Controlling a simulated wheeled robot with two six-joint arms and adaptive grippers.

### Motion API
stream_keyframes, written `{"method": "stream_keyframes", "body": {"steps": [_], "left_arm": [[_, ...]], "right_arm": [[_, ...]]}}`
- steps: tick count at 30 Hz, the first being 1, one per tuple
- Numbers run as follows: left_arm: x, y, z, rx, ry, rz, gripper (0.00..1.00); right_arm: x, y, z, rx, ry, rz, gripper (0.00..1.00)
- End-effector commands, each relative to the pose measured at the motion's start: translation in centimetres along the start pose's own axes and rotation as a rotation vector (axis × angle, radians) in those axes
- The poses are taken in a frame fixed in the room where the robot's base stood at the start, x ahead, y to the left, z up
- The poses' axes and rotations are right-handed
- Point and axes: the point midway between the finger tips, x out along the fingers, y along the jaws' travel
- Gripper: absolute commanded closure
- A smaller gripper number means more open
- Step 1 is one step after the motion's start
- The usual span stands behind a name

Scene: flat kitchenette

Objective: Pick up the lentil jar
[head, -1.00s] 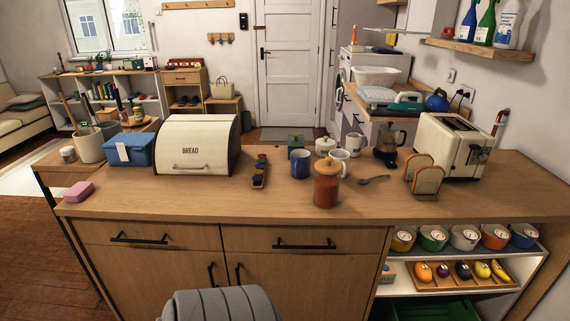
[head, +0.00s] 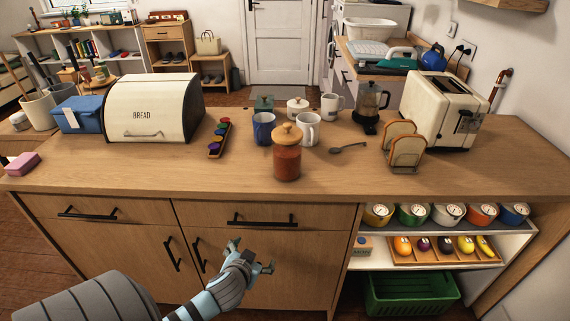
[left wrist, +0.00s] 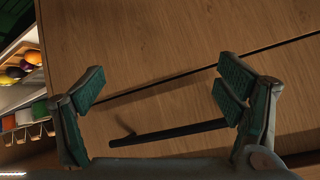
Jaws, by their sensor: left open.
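The lentil jar (head: 287,156) stands upright on the counter (head: 240,190) near its front edge. It has a reddish-brown body and a light wooden lid with a knob. My left gripper (head: 253,255) is in front of the cabinet doors, below the countertop and lower than the jar. It is open and empty. In the left wrist view my left gripper (left wrist: 160,95) has its fingers spread before the wooden cabinet front and a black handle (left wrist: 168,133). The jar does not show in that view. My right gripper is not in view.
Behind the jar stand a blue mug (head: 263,129), a white mug (head: 308,129) and a white lidded pot (head: 298,106). A spoon (head: 348,148) and a toast rack (head: 406,150) are to its right. A tray of coloured pots (head: 219,138) and a bread bin (head: 150,108) are left.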

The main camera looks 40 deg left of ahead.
Motion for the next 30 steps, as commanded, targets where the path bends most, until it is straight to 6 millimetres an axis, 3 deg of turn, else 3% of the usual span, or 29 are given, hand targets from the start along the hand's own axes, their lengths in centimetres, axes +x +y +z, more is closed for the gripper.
{"method": "stream_keyframes", "body": {"steps": [1,3,6,7,9,11,18,30], "left_arm": [[-2.7,-0.7,-5.6,-0.048,0.127,-0.017,0.14],[-6.7,-2.2,-13.2,-0.135,0.328,-0.029,0.14],[-11.1,-3.3,-20.2,-0.226,0.553,0.004,0.14],[-11.9,-3.4,-21.5,-0.243,0.596,0.014,0.14],[-12.7,-3.6,-23.4,-0.267,0.653,0.032,0.14],[-12.2,-3.6,-24.5,-0.276,0.668,0.037,0.14],[-7.2,-3.8,-28.2,-0.279,0.664,0.039,0.14],[-1.8,-3.8,-31.4,-0.276,0.662,0.042,0.14]], "right_arm": [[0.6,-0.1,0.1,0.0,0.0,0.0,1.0],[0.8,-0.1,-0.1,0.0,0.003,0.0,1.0],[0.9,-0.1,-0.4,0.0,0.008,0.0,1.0],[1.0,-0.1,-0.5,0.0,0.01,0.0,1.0],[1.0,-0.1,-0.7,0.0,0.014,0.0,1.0],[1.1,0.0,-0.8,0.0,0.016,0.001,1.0],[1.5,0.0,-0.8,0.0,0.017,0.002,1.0],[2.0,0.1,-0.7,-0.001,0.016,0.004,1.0]]}}
